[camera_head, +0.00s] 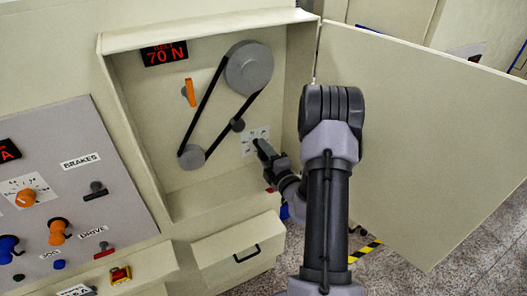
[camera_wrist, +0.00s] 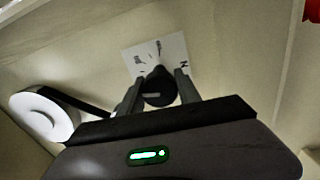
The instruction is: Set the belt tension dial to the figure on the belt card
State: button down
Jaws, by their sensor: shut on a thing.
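The belt tension dial is a dark knob on a white scale plate (camera_head: 247,134) inside the open cabinet. In the wrist view the dark knob (camera_wrist: 158,88) sits between the two fingers of my gripper (camera_wrist: 158,94), which is shut on it. The plate (camera_wrist: 135,58) shows above the knob, its marks too blurred to read. In the head view my gripper (camera_head: 264,151) reaches in from the lower right and covers the knob. A red lit display (camera_head: 165,54) at the top left of the cabinet reads 70 N. I cannot make out a belt card.
A black belt (camera_head: 205,103) runs around a large grey pulley (camera_head: 249,68) and smaller wheels. The cabinet door (camera_head: 415,125) stands open right of my arm. A control panel (camera_head: 110,195) with knobs is at left, a drawer (camera_head: 235,246) below.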

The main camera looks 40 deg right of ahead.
jog(key=c, duration=0.9)
grip_release()
jog(key=shift+o, duration=0.2)
jog(key=p+v, duration=0.1)
jog(key=v, duration=1.6)
jog(key=shift+s+a, duration=0.15)
